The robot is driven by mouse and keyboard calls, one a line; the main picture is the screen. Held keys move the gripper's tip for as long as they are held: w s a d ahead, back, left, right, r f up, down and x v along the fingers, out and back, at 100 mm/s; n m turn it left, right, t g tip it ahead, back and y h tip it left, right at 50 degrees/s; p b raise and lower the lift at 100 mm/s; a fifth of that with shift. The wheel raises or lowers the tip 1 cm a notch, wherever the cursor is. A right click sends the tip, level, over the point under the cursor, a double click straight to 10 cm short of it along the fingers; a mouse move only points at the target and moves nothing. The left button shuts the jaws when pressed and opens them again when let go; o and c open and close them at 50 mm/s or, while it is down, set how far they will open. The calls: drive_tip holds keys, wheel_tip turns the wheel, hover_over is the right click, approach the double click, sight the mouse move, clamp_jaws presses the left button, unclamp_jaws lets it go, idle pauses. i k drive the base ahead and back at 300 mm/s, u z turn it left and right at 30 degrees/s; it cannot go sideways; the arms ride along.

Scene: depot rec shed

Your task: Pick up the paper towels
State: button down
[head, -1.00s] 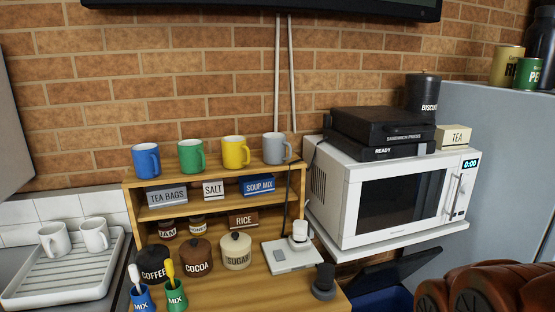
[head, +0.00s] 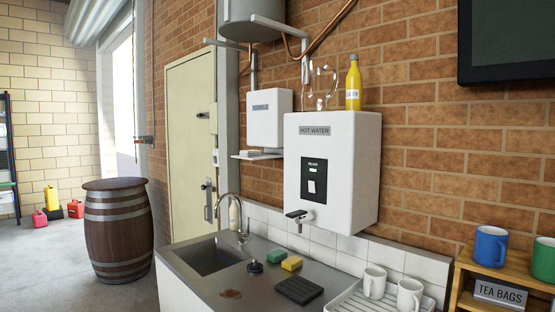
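No paper towels can be made out for sure. A white wall box (head: 270,119) with a small grey label hangs on the brick wall beside the door; its label is too small to read. A small white shelf (head: 243,157) sits just below it, with a pale flat item (head: 262,152) on it that I cannot identify. My gripper is not in view.
A metal counter with a sink (head: 208,258) holds sponges (head: 291,263) and a black mat (head: 298,290). A hot water unit (head: 330,170) hangs above, a yellow bottle (head: 353,83) on top. A barrel (head: 117,232) stands on open floor at left, before the door (head: 190,145).

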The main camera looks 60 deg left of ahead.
sight(246, 154)
drive_tip(key=u, duration=2.4)
